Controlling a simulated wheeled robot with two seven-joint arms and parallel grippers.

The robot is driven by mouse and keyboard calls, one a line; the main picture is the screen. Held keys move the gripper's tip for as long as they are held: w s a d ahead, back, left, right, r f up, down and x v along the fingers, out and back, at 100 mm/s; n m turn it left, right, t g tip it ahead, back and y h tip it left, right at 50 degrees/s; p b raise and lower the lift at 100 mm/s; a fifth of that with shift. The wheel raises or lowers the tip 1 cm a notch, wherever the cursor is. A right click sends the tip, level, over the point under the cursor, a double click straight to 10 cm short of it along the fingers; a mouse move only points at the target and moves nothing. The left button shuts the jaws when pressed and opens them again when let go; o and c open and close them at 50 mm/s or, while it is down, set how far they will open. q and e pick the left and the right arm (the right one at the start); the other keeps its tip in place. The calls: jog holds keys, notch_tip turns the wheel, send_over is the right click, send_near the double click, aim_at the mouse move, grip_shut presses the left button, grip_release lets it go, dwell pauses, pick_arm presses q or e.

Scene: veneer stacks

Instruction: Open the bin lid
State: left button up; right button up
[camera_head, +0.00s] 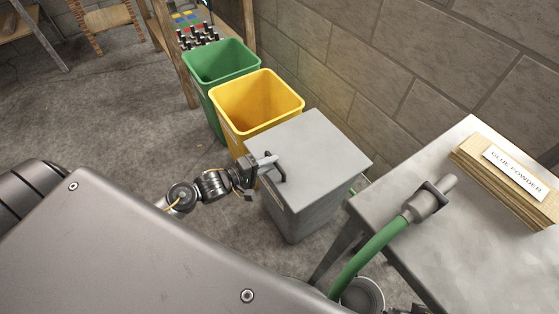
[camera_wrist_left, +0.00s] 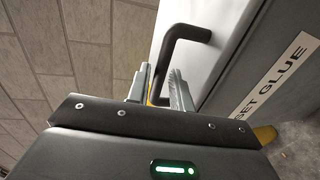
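The grey bin (camera_head: 300,208) stands at the end of a row of bins, its flat grey lid (camera_head: 318,150) down over the top. A dark bar handle (camera_head: 279,169) sits on the lid's near left side. My left gripper (camera_head: 266,164) is at this handle. In the left wrist view the handle (camera_wrist_left: 186,32) runs down between the two fingers of the left gripper (camera_wrist_left: 161,80). The fingers stand apart on either side of the bar, with a small gap showing. Part of the handle is hidden behind the gripper body. My right gripper is not in view.
A yellow bin (camera_head: 228,101) and a green bin (camera_head: 200,72), both open, stand beyond the grey bin along the block wall.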

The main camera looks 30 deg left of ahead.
pick_arm(q)
jog(key=shift+x, duration=2)
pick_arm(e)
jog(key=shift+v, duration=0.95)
pick_arm(q)
jog(key=shift+c, duration=0.3)
grip_shut()
